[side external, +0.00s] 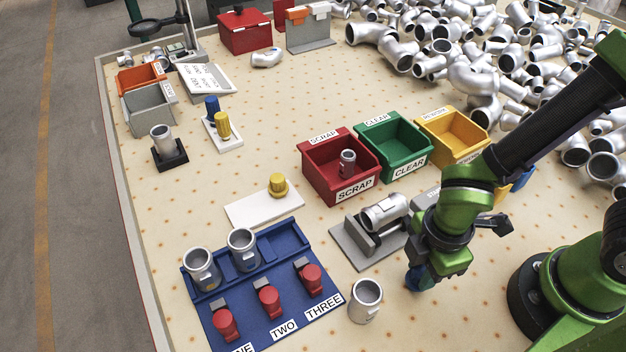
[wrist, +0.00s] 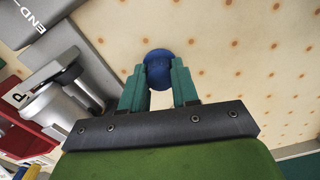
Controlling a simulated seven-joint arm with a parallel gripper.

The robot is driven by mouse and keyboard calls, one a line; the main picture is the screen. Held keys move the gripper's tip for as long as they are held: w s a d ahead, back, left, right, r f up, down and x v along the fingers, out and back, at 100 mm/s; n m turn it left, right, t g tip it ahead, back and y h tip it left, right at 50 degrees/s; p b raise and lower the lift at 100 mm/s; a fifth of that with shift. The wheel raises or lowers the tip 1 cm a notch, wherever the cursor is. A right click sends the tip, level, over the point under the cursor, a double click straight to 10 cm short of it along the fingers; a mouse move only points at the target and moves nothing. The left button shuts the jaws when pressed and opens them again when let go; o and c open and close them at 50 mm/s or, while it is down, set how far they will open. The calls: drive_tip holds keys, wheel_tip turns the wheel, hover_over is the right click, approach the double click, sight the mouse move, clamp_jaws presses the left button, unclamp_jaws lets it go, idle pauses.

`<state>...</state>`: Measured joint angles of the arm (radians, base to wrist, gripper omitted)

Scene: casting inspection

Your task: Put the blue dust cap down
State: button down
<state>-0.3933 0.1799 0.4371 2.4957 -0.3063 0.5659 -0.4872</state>
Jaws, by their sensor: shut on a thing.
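The blue dust cap (wrist: 159,60) is between the two fingertips of my gripper (wrist: 159,80) in the wrist view. My gripper is shut on it, and the cap's round blue face shows beyond the fingertips. In the side view my gripper (side external: 421,275) points down, low over the bare table right of the grey cradle, with a bit of the blue cap (side external: 412,279) showing at its left. The fingers hide most of the cap there. I cannot tell whether it touches the table.
A grey cradle (side external: 350,244) holding a silver casting (side external: 384,212) stands left of my gripper. An upright silver casting (side external: 365,300) stands at front left. A blue fixture (side external: 255,325) lies farther left. Red (side external: 312,178), green (side external: 385,155) and yellow (side external: 440,135) bins stand behind. Table around the cap is clear.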

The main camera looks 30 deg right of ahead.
sight(423, 271)
drive_tip(key=shift+f, duration=0.1)
drive_tip(key=c, duration=0.8)
unclamp_jaws()
drive_tip(key=shift+c, duration=0.2)
wheel_tip(423, 271, up, 12)
drive_tip(key=w+d+r+m+t+y, duration=0.1)
drive_tip(key=w+d+r+m+t, duration=0.2)
drive_tip(key=d+r+m, duration=0.2)
drive_tip(key=w+d+r+m+t+y, duration=0.1)
drive_tip(key=w+d+r+m+t, duration=0.2)
drive_tip(key=d+m, duration=0.6)
wheel_tip(423, 271, up, 2)
drive_tip(key=m+t, duration=0.1)
drive_tip(key=m, duration=0.4)
drive_tip(key=shift+w+d, duration=0.35)
